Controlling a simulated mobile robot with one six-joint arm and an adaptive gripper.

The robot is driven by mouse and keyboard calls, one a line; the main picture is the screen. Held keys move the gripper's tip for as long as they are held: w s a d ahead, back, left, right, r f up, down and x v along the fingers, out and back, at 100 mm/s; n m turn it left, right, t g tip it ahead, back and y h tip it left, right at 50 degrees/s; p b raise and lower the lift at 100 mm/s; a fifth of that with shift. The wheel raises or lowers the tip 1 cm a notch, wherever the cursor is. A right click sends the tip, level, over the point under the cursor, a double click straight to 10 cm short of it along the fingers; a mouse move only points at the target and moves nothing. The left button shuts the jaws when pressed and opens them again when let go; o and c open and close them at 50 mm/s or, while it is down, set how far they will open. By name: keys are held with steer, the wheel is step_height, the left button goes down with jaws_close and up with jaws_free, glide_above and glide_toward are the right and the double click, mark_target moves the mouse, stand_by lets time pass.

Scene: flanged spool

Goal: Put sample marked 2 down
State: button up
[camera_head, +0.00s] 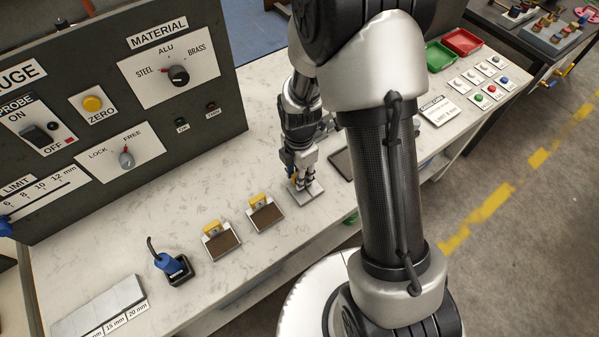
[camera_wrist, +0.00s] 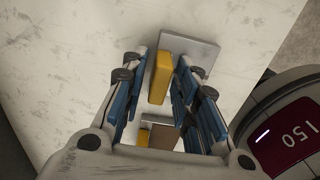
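A yellow upright block (camera_wrist: 160,77) stands on a flat grey plate (camera_wrist: 201,50) in the wrist view. The plate also shows in the head view (camera_head: 306,194) on the pale bench. My gripper (camera_wrist: 160,82) has its blue-padded fingers on both sides of the yellow block, with narrow gaps showing, so it looks open around it. No mark reading 2 can be made out.
Two brown-topped holders with yellow pieces, a nearer one (camera_head: 222,243) and a farther one (camera_head: 266,215), stand left of my gripper. A blue-handled tool (camera_head: 172,264) stands farther left. A dark gauge panel (camera_head: 120,190) rises behind. A dark tray (camera_head: 342,163) lies to the right.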

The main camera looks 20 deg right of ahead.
steer(key=shift+o, duration=0.2)
step_height(320, 180, up, 21)
steer(key=s+m+t+p, duration=0.1)
steer(key=s+m+p, duration=0.2)
steer(key=m+p, duration=0.15)
steer(key=s+r+m+t, duration=0.3)
steer(key=s+r+m, duration=0.8)
steer(key=s+m, duration=0.3)
steer(key=d+m, duration=0.1)
steer(key=m, duration=0.2)
steer(key=shift+s+r+t+b, duration=0.15)
steer(key=shift+s+t+b, duration=0.15)
steer(key=shift+s+b, duration=0.05)
steer(key=shift+f, duration=0.2)
